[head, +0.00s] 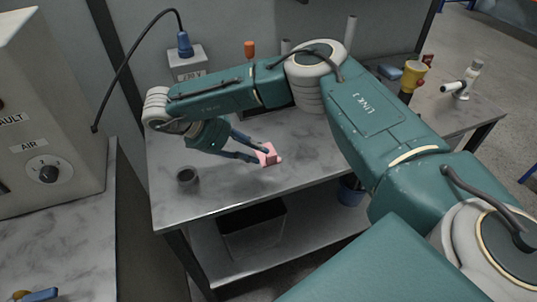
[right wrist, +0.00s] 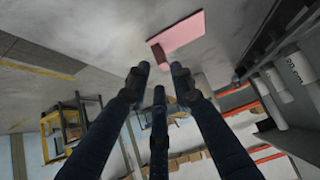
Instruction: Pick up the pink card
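The pink card (head: 268,158) is on the grey worktable (head: 215,205), near its middle. In the right wrist view the pink card (right wrist: 182,36) shows just beyond the fingertips, with a darker red patch at its near end. My right gripper (head: 258,153) reaches it from the left in the head view, with dark blue fingers spread around or just above it. In the right wrist view my right gripper (right wrist: 158,80) has its three fingers apart and nothing clearly held between them. Contact with the card cannot be told. My left gripper is not in view.
A socket box (head: 187,62) with a blue plug is behind. A yellow object (head: 414,76) and a white tap-like fixture (head: 461,82) stand at the right. A black bin (head: 252,232) sits on the lower shelf.

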